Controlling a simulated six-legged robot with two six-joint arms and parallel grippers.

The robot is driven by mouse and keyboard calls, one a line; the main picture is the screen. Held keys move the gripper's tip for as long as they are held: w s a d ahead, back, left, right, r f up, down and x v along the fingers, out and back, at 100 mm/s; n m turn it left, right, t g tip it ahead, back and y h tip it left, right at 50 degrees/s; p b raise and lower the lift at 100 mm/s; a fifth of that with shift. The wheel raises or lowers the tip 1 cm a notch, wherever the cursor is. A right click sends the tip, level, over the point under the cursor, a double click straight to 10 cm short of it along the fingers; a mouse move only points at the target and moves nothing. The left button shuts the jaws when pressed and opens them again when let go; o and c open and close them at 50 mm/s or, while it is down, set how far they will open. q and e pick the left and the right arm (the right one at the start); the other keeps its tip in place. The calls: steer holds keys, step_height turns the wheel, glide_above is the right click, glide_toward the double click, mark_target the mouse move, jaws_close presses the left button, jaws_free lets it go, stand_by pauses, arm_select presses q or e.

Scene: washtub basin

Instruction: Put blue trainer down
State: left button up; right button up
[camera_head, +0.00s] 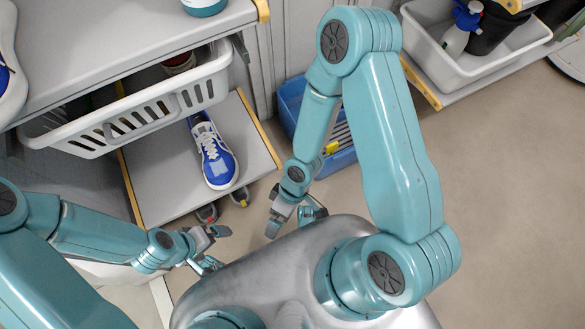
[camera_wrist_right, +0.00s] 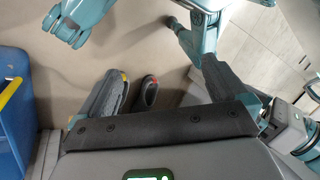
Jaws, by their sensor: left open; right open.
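The blue trainer (camera_head: 214,160), blue with white sole, laces and toe, lies sole down on the low grey shelf (camera_head: 160,180), toe toward the front edge. Nothing grips it. My left gripper (camera_head: 220,248) is open and empty, in front of the shelf and below the trainer's toe in the head view. My right gripper (camera_head: 297,222) is open and empty, right of the shelf's front corner. In the right wrist view its fingers (camera_wrist_right: 160,72) stand apart. The trainer does not show in that view.
Two dark grey items with coloured tags lie by the shelf's front edge, one red-tagged (camera_head: 207,213), one yellow-tagged (camera_head: 240,197). A white slotted basket (camera_head: 135,118) hangs above the shelf. A blue crate (camera_head: 290,97) stands right. A white tub (camera_head: 460,66) is at upper right. Floor at right is clear.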

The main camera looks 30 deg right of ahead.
steer(key=d+m, duration=0.1)
steer(key=m, duration=0.2)
steer(key=w+d+m+t, duration=0.1)
steer(key=d+m, duration=0.1)
steer(key=m, duration=0.1)
steer(key=w+d+m+t, duration=0.1)
steer(key=m, duration=0.2)
steer(key=shift+d+f+h, duration=0.25)
steer(key=shift+h, duration=0.05)
step_height(320, 180, up, 26)
steer(key=p, duration=2.5)
steer(key=shift+f+p, duration=0.2)
steer(key=shift+p, duration=0.15)
